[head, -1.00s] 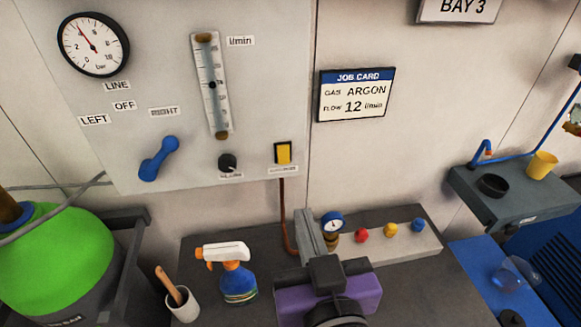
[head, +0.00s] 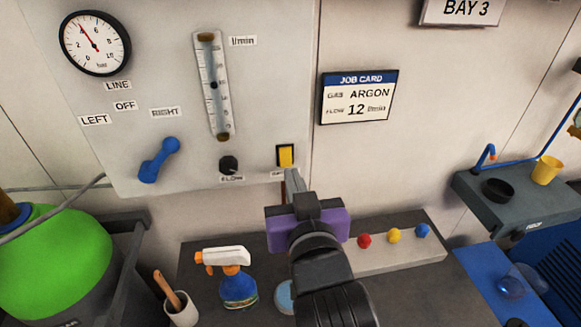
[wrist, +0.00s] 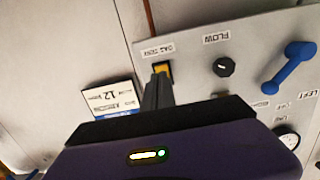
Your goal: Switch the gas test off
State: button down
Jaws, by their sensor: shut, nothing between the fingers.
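The gas test switch is a yellow rocker (head: 285,154) in a dark frame at the lower right of the grey panel (head: 265,100). Its label below is partly covered in the head view. In the wrist view the yellow rocker (wrist: 163,68) shows just beyond my fingertips, with an upside-down "GAS TEST" label. My gripper (head: 292,175) is shut and empty, its fingers pointing at the panel just below the switch. I cannot tell whether the fingertips touch the rocker, or which way it is tipped.
Left of the switch are the black flow knob (head: 229,166), the blue lever (head: 159,160) and the flow tube (head: 213,85). A spray bottle (head: 238,288) and a brush cup (head: 181,310) stand below. Red, yellow and blue knobs (head: 394,236) sit to the right.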

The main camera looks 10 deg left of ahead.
aim_at(289, 161)
jog(key=shift+p+x, duration=0.3)
jog(key=shift+x, duration=1.15)
jog(key=shift+f+b, duration=0.2)
jog(key=shift+b, duration=0.1)
jog(key=shift+w+a+f+t+b, duration=0.1)
jog(key=shift+w+f+t+b, duration=0.15)
jog(key=shift+b, duration=0.8)
jog(key=t+b, duration=0.1)
jog(key=b, duration=0.2)
jog(key=shift+w, duration=0.1)
jog(key=shift+t+y+b, duration=0.25)
jog(key=shift+y+b, duration=0.05)
jog(key=shift+b, duration=0.4)
jog(key=shift+w+r, duration=0.1)
jog(key=shift+r, duration=0.2)
